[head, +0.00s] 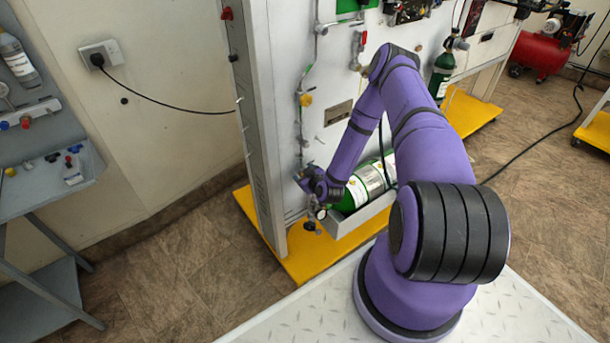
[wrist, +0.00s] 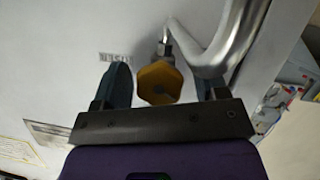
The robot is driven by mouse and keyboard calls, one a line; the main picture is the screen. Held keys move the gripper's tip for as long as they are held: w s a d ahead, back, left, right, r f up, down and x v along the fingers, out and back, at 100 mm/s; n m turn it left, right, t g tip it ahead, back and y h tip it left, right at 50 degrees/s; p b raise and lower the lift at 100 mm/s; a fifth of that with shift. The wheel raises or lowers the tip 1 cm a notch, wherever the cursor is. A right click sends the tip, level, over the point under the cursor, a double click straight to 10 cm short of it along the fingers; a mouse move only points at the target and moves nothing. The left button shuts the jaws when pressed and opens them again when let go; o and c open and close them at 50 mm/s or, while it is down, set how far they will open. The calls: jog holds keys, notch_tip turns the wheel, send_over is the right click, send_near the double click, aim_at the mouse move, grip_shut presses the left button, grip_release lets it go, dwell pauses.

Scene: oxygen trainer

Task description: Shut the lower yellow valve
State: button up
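A yellow valve knob (wrist: 159,84) with several flat sides sits on a metal pipe fitting in the wrist view. My gripper (wrist: 163,76) is open, with one dark finger on each side of the knob. The knob appears between the fingers; I cannot tell whether either finger touches it. In the head view my gripper (head: 301,177) is low at the left side of the white panel, and I cannot make out the knob there. Another yellow valve (head: 306,100) shows higher on the same panel.
A bent metal pipe (wrist: 228,42) runs close to the right finger. The white panel (head: 283,60) stands on a yellow base (head: 300,268). A green cylinder (head: 353,194) lies in a tray beside my wrist. A grey bench (head: 60,190) stands at the left.

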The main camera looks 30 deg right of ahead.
jog(key=c, duration=0.9)
jog(key=shift+m+y, duration=1.2)
jog(key=shift+m, duration=0.4)
jog(key=o, duration=1)
jog(key=shift+c, duration=0.2)
jog(key=a+v, duration=0.1)
jog(key=v, duration=0.9)
jog(key=shift+s+d+r, duration=0.3)
jog(key=shift+s+d, duration=0.05)
jog(key=shift+d, duration=0.2)
